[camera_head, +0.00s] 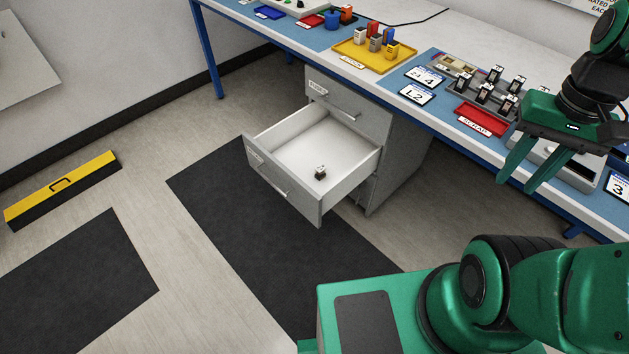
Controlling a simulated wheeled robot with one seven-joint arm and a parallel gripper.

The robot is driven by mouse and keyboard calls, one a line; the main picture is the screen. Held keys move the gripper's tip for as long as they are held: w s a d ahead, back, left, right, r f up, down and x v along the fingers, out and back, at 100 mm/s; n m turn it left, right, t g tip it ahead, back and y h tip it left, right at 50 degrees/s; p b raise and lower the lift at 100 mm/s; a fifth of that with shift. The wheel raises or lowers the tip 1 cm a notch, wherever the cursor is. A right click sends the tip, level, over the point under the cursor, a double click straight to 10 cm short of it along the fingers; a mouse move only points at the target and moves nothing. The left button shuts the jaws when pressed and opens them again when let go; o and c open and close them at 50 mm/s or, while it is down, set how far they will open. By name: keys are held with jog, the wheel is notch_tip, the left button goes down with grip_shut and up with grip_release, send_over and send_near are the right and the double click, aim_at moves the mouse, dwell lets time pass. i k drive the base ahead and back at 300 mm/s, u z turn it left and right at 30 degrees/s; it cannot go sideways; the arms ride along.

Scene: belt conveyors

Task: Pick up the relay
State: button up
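A small pale block with dark parts (320,173) lies in the pulled-out drawer (318,205) under the bench; it may be a relay, but it is too small to tell. Several small blocks in grey, orange, blue and yellow, possibly relays too, stand on the yellow tray (349,57) on the bench. My gripper (517,186) is at the right, in front of the bench edge and to the right of the open drawer. Its two green fingers point down and are apart, with nothing between them.
The bench (440,112) runs across the top right. A row of dark modules (484,93) and a red scrap tray (481,120) stand on it. The cabinet (350,103) is below.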

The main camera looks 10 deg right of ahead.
aim_at(320, 171)
jog(key=u, duration=0.2)
jog(key=i, duration=1)
jog(key=z, duration=0.1)
jog(key=k, duration=1.1)
jog(key=u, duration=0.45)
jog(key=i, duration=0.95)
